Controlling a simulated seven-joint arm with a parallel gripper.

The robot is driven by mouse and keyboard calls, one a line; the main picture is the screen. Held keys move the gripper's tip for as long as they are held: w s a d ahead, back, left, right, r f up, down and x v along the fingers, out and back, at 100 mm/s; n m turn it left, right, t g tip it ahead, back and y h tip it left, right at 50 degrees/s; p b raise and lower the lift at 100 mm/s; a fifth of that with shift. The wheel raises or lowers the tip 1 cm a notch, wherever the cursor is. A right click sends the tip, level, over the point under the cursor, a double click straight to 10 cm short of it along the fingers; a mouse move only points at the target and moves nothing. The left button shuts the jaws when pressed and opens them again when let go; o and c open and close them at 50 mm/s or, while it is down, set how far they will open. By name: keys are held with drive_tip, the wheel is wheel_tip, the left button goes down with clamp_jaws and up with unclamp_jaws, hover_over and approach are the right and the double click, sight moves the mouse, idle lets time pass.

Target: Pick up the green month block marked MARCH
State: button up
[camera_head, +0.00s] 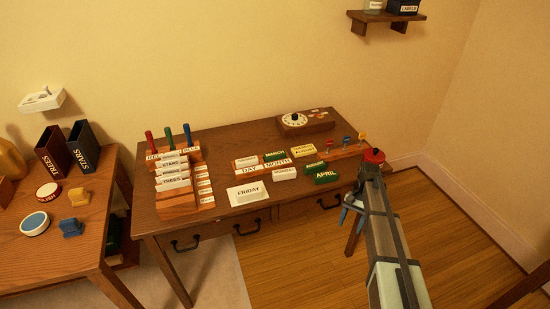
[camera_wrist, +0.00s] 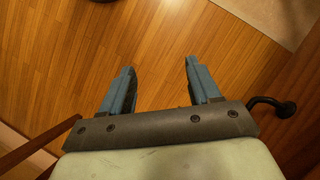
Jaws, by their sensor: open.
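Several green blocks show on the desk in the head view. One green block (camera_head: 275,155) sits at the back of the DAY/MONTH holder (camera_head: 246,170); its small lettering looks like MARCH. Another green block (camera_head: 316,166) lies to the right, its lettering too small to read surely. A green block marked APRIL (camera_head: 326,177) lies just in front of that one. My gripper (camera_head: 349,204) is at the desk's front right corner, apart from the blocks. In the wrist view my gripper (camera_wrist: 160,66) is open and empty, with only wooden floor between its fingers.
A white FRIDAY block (camera_head: 247,192), a white block (camera_head: 284,173) and a cream-yellow block (camera_head: 302,149) lie near the green ones. A stand with coloured knobs (camera_head: 344,149) is behind to the right. A stepped card rack (camera_head: 180,182) fills the desk's left.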

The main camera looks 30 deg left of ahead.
sight(275, 154)
drive_tip(key=w+a+r, duration=0.4)
drive_tip(key=a+r, duration=0.1)
drive_tip(key=r, duration=0.2)
drive_tip(key=w+a+r, duration=0.3)
drive_tip(key=a+r, duration=0.2)
drive_tip(key=r, duration=0.3)
drive_tip(key=w+a+r+m+t, duration=0.1)
drive_tip(key=a, duration=0.3)
drive_tip(key=w+a+r+m+t, duration=0.1)
drive_tip(key=a+r, duration=0.1)
drive_tip(key=a, duration=0.2)
drive_tip(key=w+a+r+m, duration=0.1)
drive_tip(key=a, duration=0.3)
drive_tip(key=shift+w+a+r+m+t, duration=0.1)
drive_tip(key=shift+w+r+m+t, duration=0.1)
drive_tip(key=shift+w+m+t, duration=0.15)
drive_tip(key=a+r+m+t, duration=0.1)
drive_tip(key=a+r+m, duration=0.15)
drive_tip(key=a, duration=0.45)
drive_tip(key=a+r+m+t, duration=0.15)
drive_tip(key=a+r, duration=0.25)
drive_tip(key=a, duration=0.4)
drive_tip(key=f, duration=0.9)
drive_tip(key=w+f, duration=0.1)
drive_tip(key=f, duration=0.4)
drive_tip(key=shift+d, duration=0.2)
drive_tip(key=shift+c, duration=0.2)
clamp_jaws()
